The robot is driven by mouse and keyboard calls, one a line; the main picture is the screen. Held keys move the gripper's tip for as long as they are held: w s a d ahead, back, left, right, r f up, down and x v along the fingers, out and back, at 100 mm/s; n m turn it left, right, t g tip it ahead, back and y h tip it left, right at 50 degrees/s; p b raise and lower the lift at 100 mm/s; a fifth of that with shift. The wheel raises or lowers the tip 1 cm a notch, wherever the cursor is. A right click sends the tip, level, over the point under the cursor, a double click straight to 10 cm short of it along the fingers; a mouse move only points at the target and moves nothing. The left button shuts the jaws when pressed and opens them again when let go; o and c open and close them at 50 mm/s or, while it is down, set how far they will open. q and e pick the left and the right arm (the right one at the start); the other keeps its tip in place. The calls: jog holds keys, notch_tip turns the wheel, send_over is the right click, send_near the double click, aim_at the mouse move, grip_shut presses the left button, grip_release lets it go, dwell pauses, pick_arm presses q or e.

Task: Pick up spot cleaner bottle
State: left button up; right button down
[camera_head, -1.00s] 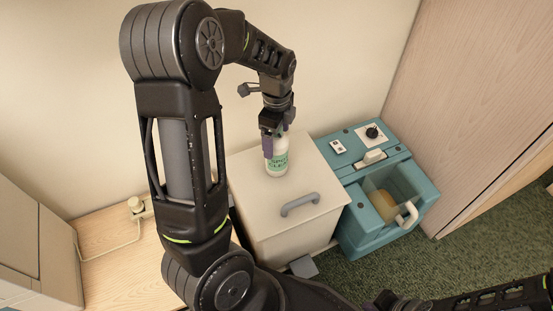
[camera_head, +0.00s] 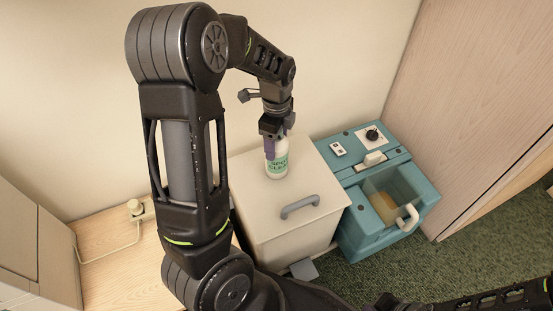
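The spot cleaner bottle (camera_head: 277,165) is white with a green label and stands upright on top of a cream box with a grey handle (camera_head: 300,206). My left gripper (camera_head: 272,147) points down at the bottle's upper part, with a purple finger along its left side. The bottle's cap and neck are hidden by the gripper. I cannot tell whether the fingers are closed on it. Of my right arm, only dark links show at the bottom right; its gripper cannot be made out.
A teal machine (camera_head: 378,190) with a clear tank and white handle stands right of the cream box (camera_head: 262,215). A wall rises close behind. A wooden surface (camera_head: 112,240) with a cable lies at left. A wood panel (camera_head: 490,100) stands at right above green carpet.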

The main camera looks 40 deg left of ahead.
pick_arm(q)
grip_shut()
dwell(0.5)
